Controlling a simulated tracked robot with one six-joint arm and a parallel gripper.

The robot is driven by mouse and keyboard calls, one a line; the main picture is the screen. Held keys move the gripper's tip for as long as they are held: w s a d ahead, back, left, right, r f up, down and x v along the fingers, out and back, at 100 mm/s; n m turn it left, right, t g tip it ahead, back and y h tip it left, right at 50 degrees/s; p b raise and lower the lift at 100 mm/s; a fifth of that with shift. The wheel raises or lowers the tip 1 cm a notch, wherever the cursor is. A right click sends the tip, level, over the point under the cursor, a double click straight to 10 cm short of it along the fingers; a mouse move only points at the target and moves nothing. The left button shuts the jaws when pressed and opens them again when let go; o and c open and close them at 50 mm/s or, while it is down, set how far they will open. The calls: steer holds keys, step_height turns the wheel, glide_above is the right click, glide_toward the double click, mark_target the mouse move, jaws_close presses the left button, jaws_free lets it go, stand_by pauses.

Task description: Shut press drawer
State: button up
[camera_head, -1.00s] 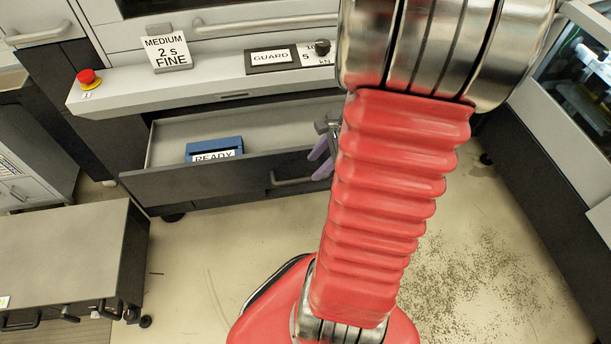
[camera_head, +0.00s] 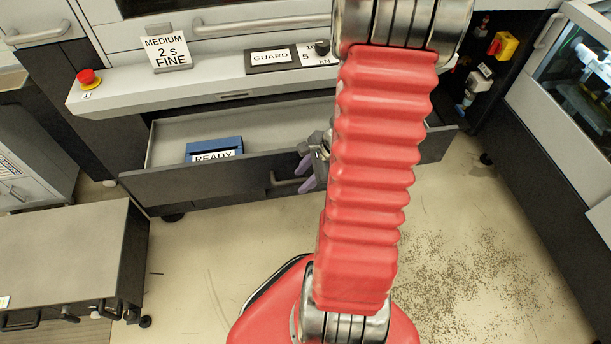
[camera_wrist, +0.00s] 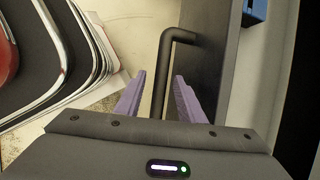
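The press drawer (camera_head: 200,184) stands pulled open below the press's control ledge, with its dark front facing me. A blue box labelled READY (camera_head: 214,148) sits inside it. The drawer's bar handle (camera_head: 285,184) is on the front, partly hidden by my arm and gripper. My gripper (camera_head: 306,172) is at the drawer front beside the handle. In the wrist view my gripper's purple fingers (camera_wrist: 158,95) are apart, with the dark handle (camera_wrist: 172,70) showing between them. Whether they touch the handle cannot be told. The drawer's right part is mostly hidden behind my arm.
A grey cabinet (camera_head: 65,255) stands at lower left, near the drawer's left end. A red emergency button (camera_head: 88,78) and the GUARD panel (camera_head: 272,58) are on the ledge above.

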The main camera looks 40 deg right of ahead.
steer(key=shift+c, duration=0.4)
jaws_close()
steer(key=shift+d, duration=0.25)
steer(key=shift+a, duration=0.1)
